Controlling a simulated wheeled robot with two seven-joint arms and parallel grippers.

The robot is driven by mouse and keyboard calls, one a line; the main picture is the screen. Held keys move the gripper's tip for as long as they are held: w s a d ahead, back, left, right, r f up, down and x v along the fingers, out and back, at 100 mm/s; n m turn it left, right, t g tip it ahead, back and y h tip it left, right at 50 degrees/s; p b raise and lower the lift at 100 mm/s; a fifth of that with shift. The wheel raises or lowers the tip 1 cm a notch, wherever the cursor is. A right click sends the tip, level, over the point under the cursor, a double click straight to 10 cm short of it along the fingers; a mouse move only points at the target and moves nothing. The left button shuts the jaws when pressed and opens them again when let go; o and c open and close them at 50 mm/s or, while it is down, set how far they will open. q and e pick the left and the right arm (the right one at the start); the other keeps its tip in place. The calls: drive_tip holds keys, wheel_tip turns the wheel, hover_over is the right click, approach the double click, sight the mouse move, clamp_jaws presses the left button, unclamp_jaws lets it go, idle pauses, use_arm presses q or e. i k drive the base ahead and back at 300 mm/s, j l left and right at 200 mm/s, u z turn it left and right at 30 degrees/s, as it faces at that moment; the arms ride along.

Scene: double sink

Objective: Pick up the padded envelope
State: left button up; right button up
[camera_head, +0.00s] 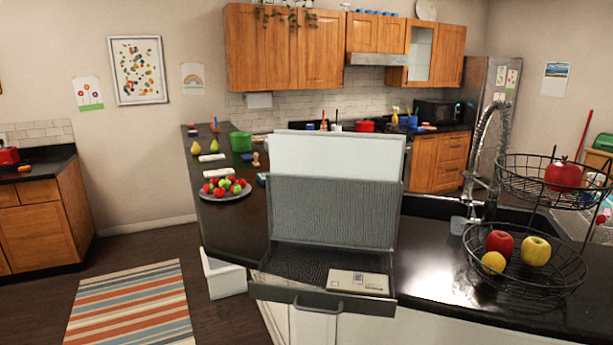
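A padded envelope (358,282), pale beige with small markings on its face, lies flat in the right half of an open grey case (273,291). The case has a dark lining, a raised lid and a handle at the front. It is at the near end of the dark counter. No gripper of mine shows in the head view, and nothing touches the envelope.
The lid (335,212) stands up behind the envelope, with a pale panel above it. A two-tier wire fruit basket (525,272) stands to the right. A plate of fruit (225,190) is behind left. Dark counter (430,265) between case and basket is mostly clear.

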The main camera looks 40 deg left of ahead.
sight(216, 174)
drive_tip(key=u, duration=1.95)
drive_tip(key=i+j+u, duration=0.4)
drive_tip(key=i, duration=0.25)
drive_tip(key=i+u, duration=0.45)
drive_tip(key=i, duration=0.2)
drive_tip(key=i+j+z, duration=0.1)
drive_tip(key=i+z, duration=0.2)
drive_tip(key=i, duration=0.2)
drive_tip(key=i+j+z, duration=0.15)
drive_tip(key=i+z, duration=0.15)
drive_tip(key=i, duration=0.15)
drive_tip(key=i+j+z, duration=0.3)
drive_tip(key=i, duration=0.15)
